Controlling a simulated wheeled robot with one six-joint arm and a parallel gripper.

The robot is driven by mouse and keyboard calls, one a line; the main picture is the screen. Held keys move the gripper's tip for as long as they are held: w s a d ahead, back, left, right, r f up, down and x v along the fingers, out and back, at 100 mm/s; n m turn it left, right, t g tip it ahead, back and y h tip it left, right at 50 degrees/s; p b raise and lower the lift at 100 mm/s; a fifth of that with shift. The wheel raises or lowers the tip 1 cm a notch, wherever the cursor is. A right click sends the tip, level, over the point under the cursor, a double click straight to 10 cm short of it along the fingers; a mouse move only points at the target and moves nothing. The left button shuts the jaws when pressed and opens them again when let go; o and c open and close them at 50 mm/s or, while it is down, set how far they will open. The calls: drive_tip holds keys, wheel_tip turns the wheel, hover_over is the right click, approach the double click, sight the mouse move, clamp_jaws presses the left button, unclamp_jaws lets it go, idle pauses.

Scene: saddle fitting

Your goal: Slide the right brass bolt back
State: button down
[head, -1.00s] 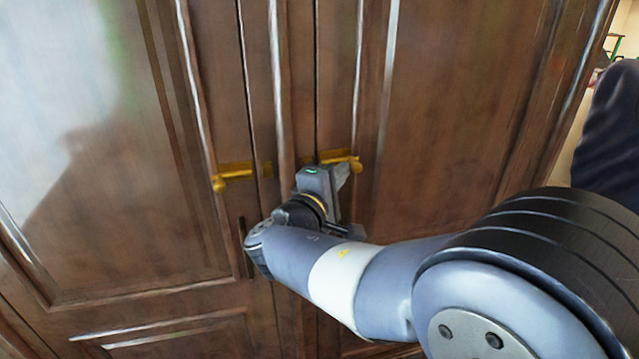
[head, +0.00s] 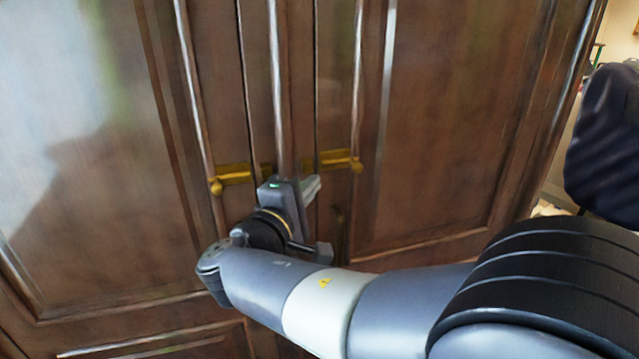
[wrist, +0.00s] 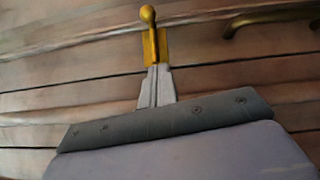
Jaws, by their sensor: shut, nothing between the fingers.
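The right brass bolt (head: 338,162) lies across the right cabinet door near the middle seam, its round knob at the right end. In the wrist view, this bolt (wrist: 156,45) has its knob at the top, beyond my fingertips. My gripper (head: 314,184) is just below and left of the bolt in the head view. In the wrist view, my gripper (wrist: 158,70) is shut and empty, its tips overlapping the near end of the bolt plate. I cannot tell whether they touch. The knob is clear of the fingers.
The left brass bolt (head: 236,174) is on the left door at similar height. A curved handle (head: 340,235) hangs below the right bolt; it also shows in the wrist view (wrist: 270,16). A dark rounded object (head: 602,140) stands at the right edge.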

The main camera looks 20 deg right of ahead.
drive_tip(key=shift+b+v, duration=0.35)
drive_tip(key=shift+v, duration=2.25)
drive_tip(key=shift+w, duration=0.2)
